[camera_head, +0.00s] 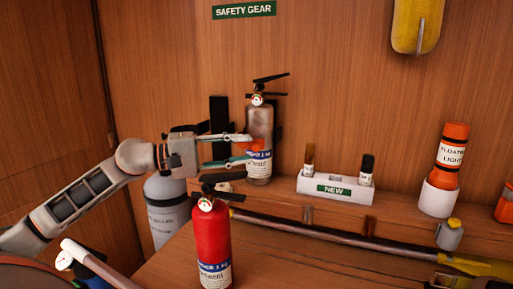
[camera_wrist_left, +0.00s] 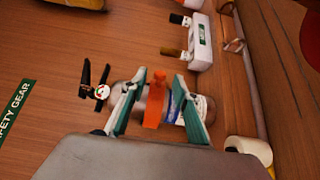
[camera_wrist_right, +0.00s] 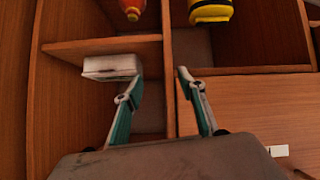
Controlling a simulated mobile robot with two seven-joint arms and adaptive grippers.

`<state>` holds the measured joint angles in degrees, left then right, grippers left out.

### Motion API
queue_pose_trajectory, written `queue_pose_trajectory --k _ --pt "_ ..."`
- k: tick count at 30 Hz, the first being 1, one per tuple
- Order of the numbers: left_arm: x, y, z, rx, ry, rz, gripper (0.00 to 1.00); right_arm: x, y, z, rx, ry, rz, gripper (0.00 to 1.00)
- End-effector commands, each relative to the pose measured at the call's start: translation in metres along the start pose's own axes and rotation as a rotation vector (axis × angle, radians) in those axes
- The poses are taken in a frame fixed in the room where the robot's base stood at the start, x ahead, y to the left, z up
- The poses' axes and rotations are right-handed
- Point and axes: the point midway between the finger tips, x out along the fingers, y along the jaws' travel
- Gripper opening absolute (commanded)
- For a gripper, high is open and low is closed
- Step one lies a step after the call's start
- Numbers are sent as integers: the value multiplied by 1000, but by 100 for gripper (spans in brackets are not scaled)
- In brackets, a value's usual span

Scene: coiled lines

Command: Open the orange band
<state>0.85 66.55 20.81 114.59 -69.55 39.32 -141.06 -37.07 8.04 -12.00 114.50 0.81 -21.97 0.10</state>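The orange band (camera_head: 258,144) is around a grey fire extinguisher (camera_head: 259,120) that stands upright against the back wall. In the left wrist view the band (camera_wrist_left: 155,98) shows as an upright orange strip with a raised end. It appears closed around the body. My left gripper (camera_head: 248,149) is at the extinguisher, its fingers apart, one to each side of the band. I see no clear contact with it. My right gripper (camera_wrist_right: 159,82) is open and empty, over wooden compartments; it is not in the head view.
A red fire extinguisher (camera_head: 212,245) stands in front, below my left gripper. A white holder (camera_head: 336,188) labelled NEW, an orange floating light (camera_head: 452,155) and a long pole (camera_head: 330,236) are to the right. A grey cylinder (camera_head: 165,200) stands below my left arm.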

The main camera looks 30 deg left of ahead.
Motion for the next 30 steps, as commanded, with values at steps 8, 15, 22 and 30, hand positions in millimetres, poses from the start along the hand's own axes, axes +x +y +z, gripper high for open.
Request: queue_pose_trajectory --k 8,15,22,30 --pt "26 3 0 1 1 4 30 0 4 -7 3 6 4 40" --pt "39 1 -1 -1 2 2 30 -1 4 -8 8 7 4 40" --pt "42 0 -1 -1 2 -1 30 -1 4 -9 9 8 3 40" --pt "42 -1 0 -1 1 -1 2 -2 3 -8 9 6 1 40"
